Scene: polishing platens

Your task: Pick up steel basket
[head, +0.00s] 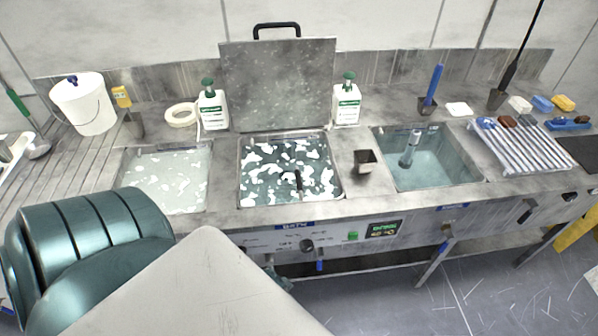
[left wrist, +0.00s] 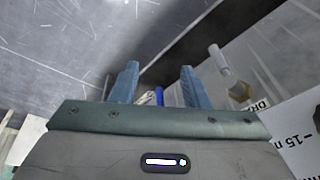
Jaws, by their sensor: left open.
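No steel basket shows clearly. A dark upright handle (head: 298,183) sticks up through the white foam of the middle bath (head: 240,185); whatever is below it is hidden by the foam and dark liquid. My left gripper shows in the left wrist view (left wrist: 158,88), with its two blue fingers apart and nothing clearly between them. In the head view, my left arm fills the lower left and its fingers are not clear. My right gripper is in neither view.
A steel lid (head: 277,85) with a black handle stands upright behind the middle bath. A foamy bath (head: 165,182) is left, a clear-water basin (head: 430,165) right. Two pump bottles (head: 213,108) (head: 346,103) flank the lid.

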